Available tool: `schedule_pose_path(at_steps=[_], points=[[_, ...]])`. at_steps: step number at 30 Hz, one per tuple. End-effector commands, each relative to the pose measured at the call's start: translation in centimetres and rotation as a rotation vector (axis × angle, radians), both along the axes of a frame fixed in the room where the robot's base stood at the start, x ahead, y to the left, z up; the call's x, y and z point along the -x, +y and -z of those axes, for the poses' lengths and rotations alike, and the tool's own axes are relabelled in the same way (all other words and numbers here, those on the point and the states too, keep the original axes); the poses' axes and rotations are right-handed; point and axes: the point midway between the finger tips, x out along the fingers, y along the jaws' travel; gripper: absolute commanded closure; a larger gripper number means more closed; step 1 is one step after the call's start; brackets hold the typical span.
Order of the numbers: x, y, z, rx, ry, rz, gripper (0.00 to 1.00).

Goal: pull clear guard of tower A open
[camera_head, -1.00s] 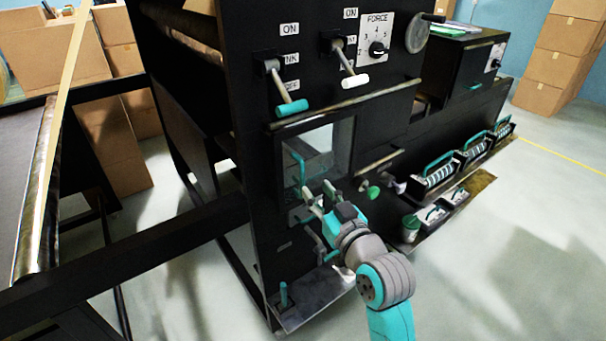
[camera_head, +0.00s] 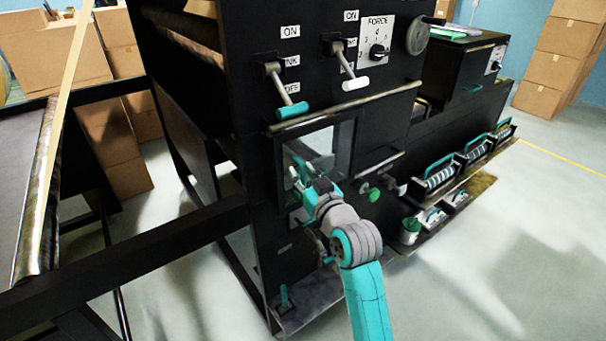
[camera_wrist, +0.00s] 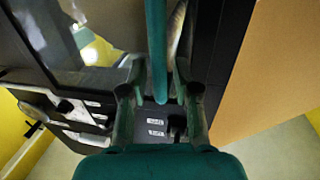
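The clear guard (camera_head: 321,142) of the tower shows as a see-through pane in the black front panel, below the levers. Its teal handle is mostly hidden behind my arm in the head view. In the wrist view a teal bar (camera_wrist: 156,45), which looks like that handle, runs down between my fingers. My gripper (camera_wrist: 158,98) is open around the bar, with a gap on each side. In the head view my gripper (camera_head: 297,168) is at the left part of the guard, its fingertips partly hidden.
A teal-tipped lever (camera_head: 292,110) and a white-tipped lever (camera_head: 355,84) stick out above the guard. A green knob (camera_head: 374,195) is right of my arm. Trays with teal-handled rollers (camera_head: 440,176) stand further right. A low shelf (camera_head: 305,305) juts out below.

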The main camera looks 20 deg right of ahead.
Motion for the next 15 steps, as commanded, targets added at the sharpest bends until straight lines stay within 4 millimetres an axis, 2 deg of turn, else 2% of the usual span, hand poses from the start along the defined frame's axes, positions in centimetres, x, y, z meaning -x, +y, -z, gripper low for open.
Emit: schedule_pose_path(at_steps=[1,3,11,15], points=[[0.01,0.0,0.01,0.0,0.0,0.0,0.89],[0.02,-0.01,0.0,0.0,0.0,0.0,1.0],[0.0,-0.06,0.0,0.0,0.0,0.0,1.0],[-0.24,-0.89,-0.04,-0.001,-0.001,0.002,1.0]])
